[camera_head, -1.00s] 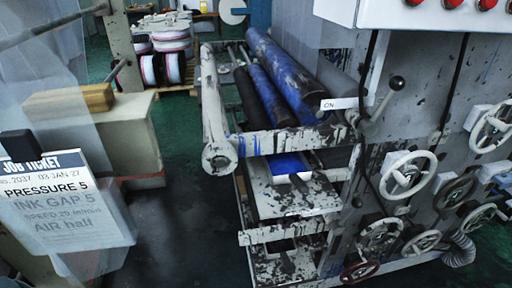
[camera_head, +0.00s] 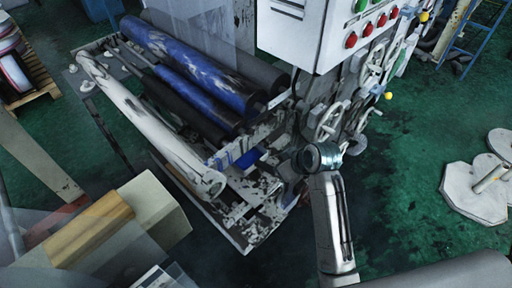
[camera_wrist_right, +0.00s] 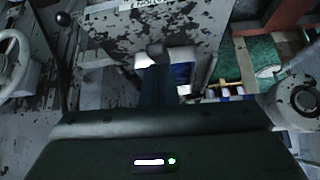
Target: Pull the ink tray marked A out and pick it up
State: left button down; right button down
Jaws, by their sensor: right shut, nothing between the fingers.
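A tray with blue ink (camera_head: 249,158) shows in part under the rollers at the near end of the press in the head view. I cannot read a letter A on it. In the right wrist view a white and blue piece (camera_wrist_right: 183,70), probably this tray, lies just beyond my fingers. My right gripper (camera_wrist_right: 156,50) is shut and empty, its tip overlapping the piece in the picture; I cannot tell if they touch. In the head view my right arm reaches the press beside the handwheels, and its fingers are hidden. My left gripper is not in view.
Blue and black rollers (camera_head: 190,70) and a pale roller (camera_head: 150,125) lie above the tray. A control box (camera_head: 310,30) and handwheels (camera_head: 332,120) are at their right. A tan block (camera_head: 90,225) stands lower left.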

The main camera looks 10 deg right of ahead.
jog(key=n, duration=0.1)
send_near(256, 162)
jog(key=shift+w+d+r+y, duration=0.15)
jog(key=shift+r+y, duration=0.15)
jog(key=shift+r, duration=0.3)
jog(key=shift+w+a, duration=0.25)
jog(key=shift+w+f, duration=0.15)
jog(key=shift+f, duration=0.15)
jog(key=p+x, duration=0.3)
jog(key=x, duration=0.4)
jog(key=shift+w+a+f, duration=0.2)
jog(key=shift+w+f, duration=0.05)
jog(key=shift+w+a+f, duration=0.1)
jog(key=shift+w+f, duration=0.1)
jog(key=shift+f, duration=0.25)
jog(key=shift+f, duration=0.1)
